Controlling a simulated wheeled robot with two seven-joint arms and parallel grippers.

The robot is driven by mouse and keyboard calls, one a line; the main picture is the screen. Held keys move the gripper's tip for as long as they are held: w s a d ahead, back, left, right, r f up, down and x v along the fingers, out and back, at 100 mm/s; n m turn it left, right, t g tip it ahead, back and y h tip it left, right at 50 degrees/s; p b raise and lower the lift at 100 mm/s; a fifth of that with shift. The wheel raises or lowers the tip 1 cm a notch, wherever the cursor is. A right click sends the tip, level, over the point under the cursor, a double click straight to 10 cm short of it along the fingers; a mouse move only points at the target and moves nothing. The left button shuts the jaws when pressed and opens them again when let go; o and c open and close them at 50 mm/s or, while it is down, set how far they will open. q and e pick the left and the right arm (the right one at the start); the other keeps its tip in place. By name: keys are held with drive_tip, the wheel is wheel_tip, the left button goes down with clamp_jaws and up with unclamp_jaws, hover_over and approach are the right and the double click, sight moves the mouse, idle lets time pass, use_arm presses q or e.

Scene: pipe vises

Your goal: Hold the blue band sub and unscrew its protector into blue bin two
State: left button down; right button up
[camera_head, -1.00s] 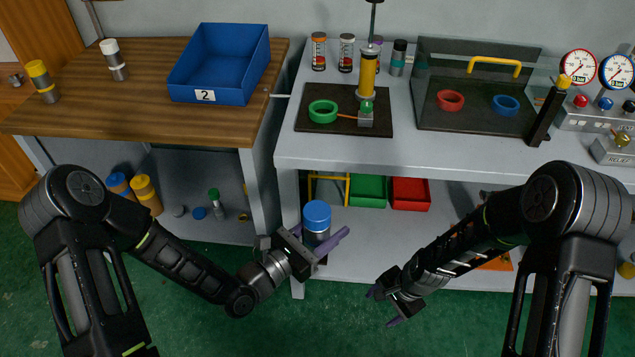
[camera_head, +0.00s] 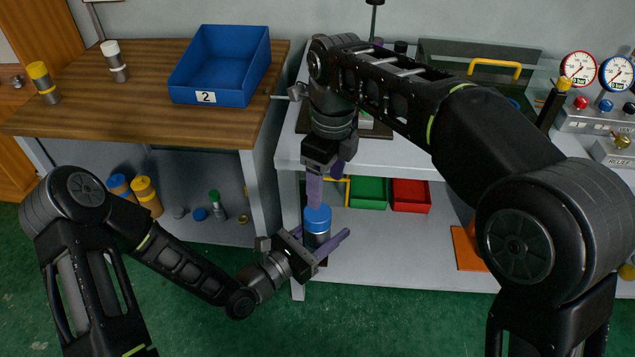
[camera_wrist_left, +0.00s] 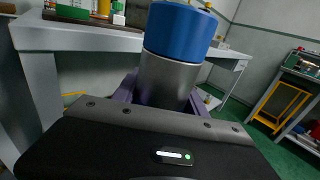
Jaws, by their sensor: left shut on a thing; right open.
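My left gripper (camera_head: 318,248) is shut on the grey metal body of the sub (camera_wrist_left: 168,80), low in front of the gap between the benches. The sub stands upright, its blue protector (camera_head: 317,218) on top. The blue protector (camera_wrist_left: 180,30) also shows large in the left wrist view. My right gripper (camera_head: 326,188) is open, pointing down just above the protector; one finger reaches its top edge, and I cannot tell whether they touch. Blue bin two (camera_head: 205,97), labelled 2, sits on the wooden bench and looks empty.
The wooden bench (camera_head: 80,118) holds a white-capped sub (camera_head: 114,62) and a yellow-capped sub (camera_head: 43,82). The grey bench (camera_head: 420,155) is partly hidden behind my right arm. Green (camera_head: 367,192) and red (camera_head: 411,195) bins stand on its lower shelf.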

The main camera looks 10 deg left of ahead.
sight(317, 233)
drive_tip(key=shift+s+a+r+h, duration=0.15)
drive_tip(key=shift+s+a+r, duration=0.1)
drive_tip(key=shift+s+a, duration=0.2)
drive_tip(key=shift+s+a+r+h, duration=0.2)
drive_tip(key=shift+s+a, duration=0.1)
drive_tip(key=shift+s, duration=0.15)
drive_tip(key=shift+f, duration=0.2)
drive_tip(key=shift+f, duration=3.85)
drive_tip(key=shift+c, duration=0.2)
